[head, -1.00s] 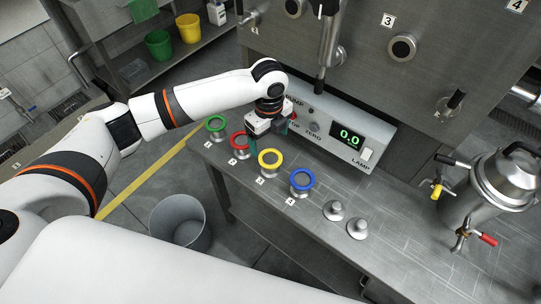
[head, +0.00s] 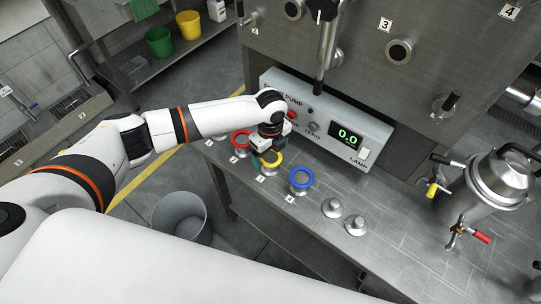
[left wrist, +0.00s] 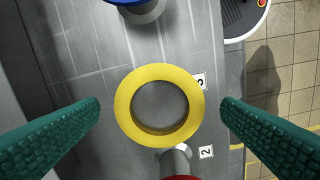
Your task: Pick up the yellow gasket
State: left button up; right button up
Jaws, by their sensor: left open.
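The yellow gasket (head: 269,168) is a flat ring on a round metal stand on the steel bench. In the left wrist view the yellow gasket (left wrist: 124,108) lies in the middle, between two green finger pads. My left gripper (head: 264,158) is over it and partly hides it in the head view. The left gripper (left wrist: 160,108) is open and empty, with a gap between each fingertip and the ring. My right gripper is in no view.
A red gasket (head: 241,145) and a blue gasket (head: 302,181) stand on either side of the yellow one. A console (head: 325,125) reading 0.0 is behind them. Two bare metal knobs (head: 332,208) and a jacketed vessel (head: 500,180) are to the right.

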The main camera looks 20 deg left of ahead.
pick_arm(q)
jog(key=shift+f, duration=0.2)
dwell(0.5)
jog(key=c, duration=1.1)
